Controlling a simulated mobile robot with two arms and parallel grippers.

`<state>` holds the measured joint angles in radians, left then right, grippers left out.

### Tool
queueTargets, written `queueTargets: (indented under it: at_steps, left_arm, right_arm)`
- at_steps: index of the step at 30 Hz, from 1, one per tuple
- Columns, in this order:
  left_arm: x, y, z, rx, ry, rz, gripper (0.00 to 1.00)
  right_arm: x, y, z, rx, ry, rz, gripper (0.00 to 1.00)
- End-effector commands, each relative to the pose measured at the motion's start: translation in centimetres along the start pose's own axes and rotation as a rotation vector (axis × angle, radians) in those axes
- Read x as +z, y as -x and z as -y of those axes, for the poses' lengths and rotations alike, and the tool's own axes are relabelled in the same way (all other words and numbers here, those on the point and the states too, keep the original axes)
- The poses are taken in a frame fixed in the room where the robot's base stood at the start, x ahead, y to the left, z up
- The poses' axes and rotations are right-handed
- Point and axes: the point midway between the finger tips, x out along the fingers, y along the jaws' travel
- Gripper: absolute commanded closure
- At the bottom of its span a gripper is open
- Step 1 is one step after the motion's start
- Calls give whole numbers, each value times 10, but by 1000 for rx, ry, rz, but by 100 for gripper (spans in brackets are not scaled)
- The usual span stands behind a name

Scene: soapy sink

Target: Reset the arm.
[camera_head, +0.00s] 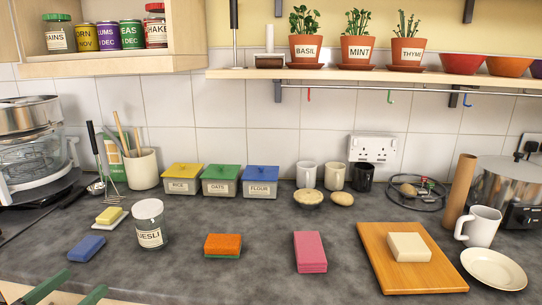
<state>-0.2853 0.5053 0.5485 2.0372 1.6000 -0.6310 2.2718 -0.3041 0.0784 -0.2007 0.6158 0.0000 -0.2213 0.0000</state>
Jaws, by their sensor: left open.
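My left gripper (86,281) shows at the bottom left corner, low in front of the counter's front edge. Its two green fingers are apart, with nothing between them. The rest of my left arm is out of the frame. The blue sponge (87,247) lies on the counter just beyond the fingertips, apart from them. My right gripper is not in view.
The dark counter (270,275) holds a muesli jar (149,224), an orange-green sponge (223,245), a pink sponge (310,252), a wooden board (378,252) with a cream block (409,247), and a white plate (494,269). Bare counter lies between them.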

Motion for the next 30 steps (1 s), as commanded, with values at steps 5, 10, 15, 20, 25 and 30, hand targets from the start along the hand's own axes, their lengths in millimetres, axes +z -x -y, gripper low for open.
queueTargets:
  at_steps: [5, 10, 15, 20, 25, 30]
  left_arm:
    - [-15, -2, 14, -26, -91, -44, 7]
    - [-37, -3, 34, -70, -229, -104, 7]
    - [-67, -1, 61, -141, -420, -182, 7]
    - [-108, 6, 99, -265, -701, -277, 7]
    - [-166, 28, 154, -509, -1140, -382, 7]
    - [-222, 72, 210, -909, -1713, -422, 7]
  right_arm:
    - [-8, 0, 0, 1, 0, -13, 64]
    - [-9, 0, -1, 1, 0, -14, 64]
    - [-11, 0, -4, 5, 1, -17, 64]
    - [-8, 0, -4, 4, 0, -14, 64]
    - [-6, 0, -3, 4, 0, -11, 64]
    - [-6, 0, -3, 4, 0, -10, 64]
